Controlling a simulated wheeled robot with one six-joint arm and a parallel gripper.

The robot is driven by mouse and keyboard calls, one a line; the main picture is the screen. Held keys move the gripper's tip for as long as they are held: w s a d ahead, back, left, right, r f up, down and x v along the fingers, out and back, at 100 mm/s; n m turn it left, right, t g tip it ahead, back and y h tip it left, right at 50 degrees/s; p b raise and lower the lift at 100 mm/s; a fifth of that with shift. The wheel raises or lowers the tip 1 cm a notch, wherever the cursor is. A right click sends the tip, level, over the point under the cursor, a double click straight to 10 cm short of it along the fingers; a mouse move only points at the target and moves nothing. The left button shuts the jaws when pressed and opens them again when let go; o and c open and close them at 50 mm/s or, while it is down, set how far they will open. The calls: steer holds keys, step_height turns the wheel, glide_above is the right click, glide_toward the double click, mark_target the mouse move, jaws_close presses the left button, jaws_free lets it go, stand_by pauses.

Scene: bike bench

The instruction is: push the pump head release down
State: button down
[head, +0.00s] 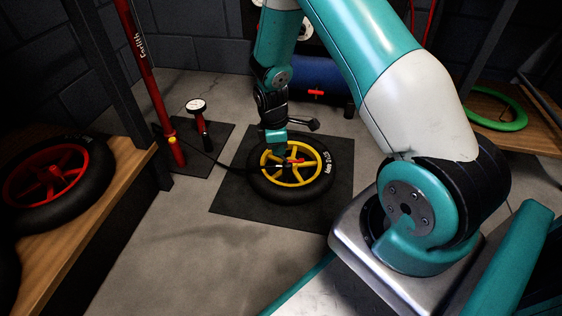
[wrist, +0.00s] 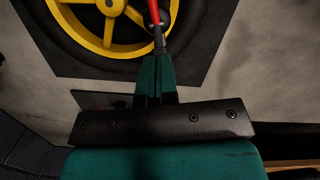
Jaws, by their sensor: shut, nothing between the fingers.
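The wheel (head: 318,188) with a yellow rim lies flat on a dark mat, and its rim (wrist: 88,40) also fills the top of the wrist view. A small pump head with a red release lever (head: 296,161) sits near the wheel's centre. In the wrist view the red lever (wrist: 154,10) is at the top edge, next to a dark rounded part. My gripper (head: 276,150) is shut and empty, pointing down over the wheel beside the pump head. In the wrist view its fingertips (wrist: 160,52) are just below the lever; I cannot tell whether they touch it.
A red floor pump (head: 143,75) and a gauge (head: 197,105) stand on a mat to the left, with a dark hose running toward the wheel. A wooden shelf (head: 60,255) holds a red-rimmed wheel (head: 50,172). A blue tank (head: 300,75) is behind. The floor in front is clear.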

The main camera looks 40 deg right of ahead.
steer(key=shift+f, duration=0.15)
step_height(320, 180, down, 2)
steer(key=shift+f+b, duration=0.25)
steer(key=shift+b, duration=0.25)
steer(key=shift+r, duration=0.1)
steer(key=w+a+r+p, duration=0.1)
steer(key=a+r+p, duration=0.1)
steer(key=r+p, duration=0.4)
steer(key=w+a+r+p, duration=0.1)
steer(key=r+p, duration=0.5)
steer(key=r, duration=0.6)
steer(key=shift+w+a+p, duration=0.35)
steer(key=shift+w+a, duration=0.05)
steer(key=shift+r, duration=0.1)
